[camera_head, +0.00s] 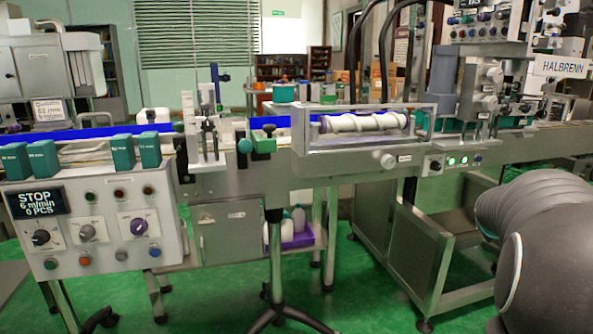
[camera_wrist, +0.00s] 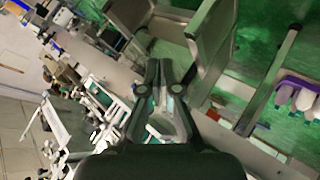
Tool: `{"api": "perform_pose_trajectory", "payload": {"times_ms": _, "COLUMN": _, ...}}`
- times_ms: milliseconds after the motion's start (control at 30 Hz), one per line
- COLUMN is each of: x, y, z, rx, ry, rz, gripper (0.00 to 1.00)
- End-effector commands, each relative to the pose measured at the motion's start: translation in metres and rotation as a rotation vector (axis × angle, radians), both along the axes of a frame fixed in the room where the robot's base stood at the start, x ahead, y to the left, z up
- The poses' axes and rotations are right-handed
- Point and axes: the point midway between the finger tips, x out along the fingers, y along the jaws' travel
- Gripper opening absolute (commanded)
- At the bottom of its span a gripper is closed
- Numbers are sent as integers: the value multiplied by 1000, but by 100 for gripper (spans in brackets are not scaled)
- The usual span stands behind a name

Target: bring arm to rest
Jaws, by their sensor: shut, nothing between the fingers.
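My gripper (camera_wrist: 165,75) shows in the wrist view. Its two fingers are together, with nothing held between them. It hangs in free space, with the sleeve machine and the green floor behind it. In the head view, a dark rounded part of my own arm fills the lower right, and my gripper is out of that view. The sleeve applicator line (camera_head: 240,185) runs across the head view, with a control panel (camera_head: 95,230) at left. Its display reads STOP, 6 m/min, 0 PCS.
A screw feeder (camera_head: 365,122) sits mid-line, with a metal cabinet (camera_head: 228,228) below. A frame leg (camera_head: 440,270) stands on the floor near my arm. Bottles in a purple crate (camera_head: 300,240) stand on a low shelf. Open green floor (camera_head: 370,295) lies in front.

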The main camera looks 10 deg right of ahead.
Motion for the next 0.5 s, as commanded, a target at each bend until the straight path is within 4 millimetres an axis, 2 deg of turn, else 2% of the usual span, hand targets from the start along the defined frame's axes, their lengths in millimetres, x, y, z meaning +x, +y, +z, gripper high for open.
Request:
{"api": "perform_pose_trajectory", "payload": {"times_ms": 33, "x": -13, "y": 31, "z": -8, "rx": 68, "ry": 16, "rz": -29, "gripper": 0}}
{"api": "perform_pose_trajectory", "payload": {"times_ms": 100, "x": -33, "y": 70, "z": -21, "rx": 166, "ry": 43, "rz": -72, "gripper": 0}}
{"api": "perform_pose_trajectory", "payload": {"times_ms": 300, "x": -90, "y": 184, "z": -51, "rx": 409, "ry": 126, "rz": -127, "gripper": 0}}
{"api": "perform_pose_trajectory", "payload": {"times_ms": 500, "x": -150, "y": 292, "z": -72, "rx": 595, "ry": 204, "rz": -90, "gripper": 0}}
